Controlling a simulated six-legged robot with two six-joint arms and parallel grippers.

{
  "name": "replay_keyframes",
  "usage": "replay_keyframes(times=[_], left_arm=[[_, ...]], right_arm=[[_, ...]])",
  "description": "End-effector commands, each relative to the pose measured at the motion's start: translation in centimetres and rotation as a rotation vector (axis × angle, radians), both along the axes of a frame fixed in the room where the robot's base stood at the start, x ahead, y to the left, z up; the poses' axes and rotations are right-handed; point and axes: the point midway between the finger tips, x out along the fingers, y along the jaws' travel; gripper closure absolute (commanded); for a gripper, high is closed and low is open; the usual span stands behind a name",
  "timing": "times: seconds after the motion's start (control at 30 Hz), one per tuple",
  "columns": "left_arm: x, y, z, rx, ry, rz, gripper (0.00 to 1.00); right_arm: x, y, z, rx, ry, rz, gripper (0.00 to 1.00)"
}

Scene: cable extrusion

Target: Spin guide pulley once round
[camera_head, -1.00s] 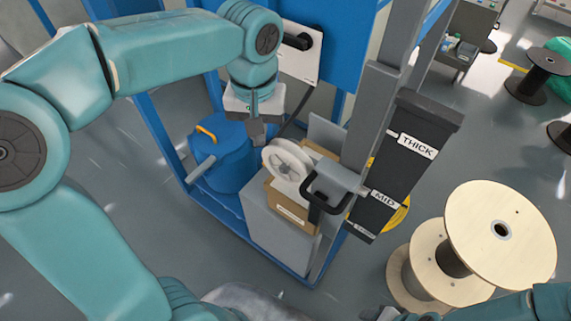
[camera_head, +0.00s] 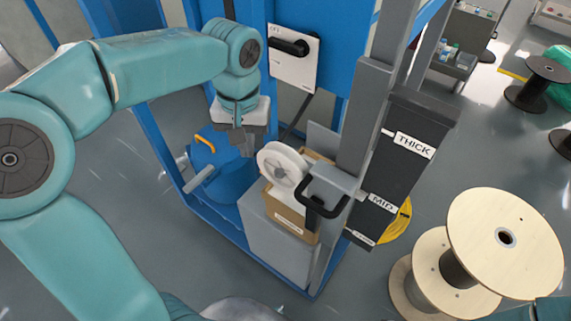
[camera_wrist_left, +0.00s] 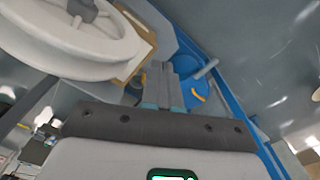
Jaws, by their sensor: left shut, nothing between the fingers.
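The white guide pulley (camera_head: 281,165) is mounted on its edge beside a cardboard box, with a grey hub at its middle. In the left wrist view the pulley (camera_wrist_left: 70,40) fills the upper left, its hub near the top edge. My left gripper (camera_head: 245,152) points down just left of the pulley, apart from it. Its fingers (camera_wrist_left: 164,80) are shut together with nothing between them. My right gripper cannot be made out; only a bit of teal arm shows at the bottom right corner.
A blue drum (camera_head: 222,184) with a yellow handle stands behind the left gripper. A black handle (camera_head: 318,207) on a grey bracket sits right of the pulley. A dark labelled panel (camera_head: 405,165) and a wooden spool (camera_head: 505,240) stand further right. Blue frame posts surround this area.

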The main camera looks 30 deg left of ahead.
Motion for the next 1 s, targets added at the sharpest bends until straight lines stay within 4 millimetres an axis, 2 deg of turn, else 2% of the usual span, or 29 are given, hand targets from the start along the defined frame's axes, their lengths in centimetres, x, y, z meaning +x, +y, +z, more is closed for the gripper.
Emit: replay_keyframes(times=[0.53,1.0], left_arm=[[0.0,0.0,0.5,0.0,-0.001,0.001,1.0],[0.0,0.0,7.8,0.0,-0.001,0.001,1.0]], right_arm=[[0.0,0.0,0.4,0.0,0.0,0.0,0.45],[0.0,0.0,6.9,0.0,0.0,0.001,0.45]])
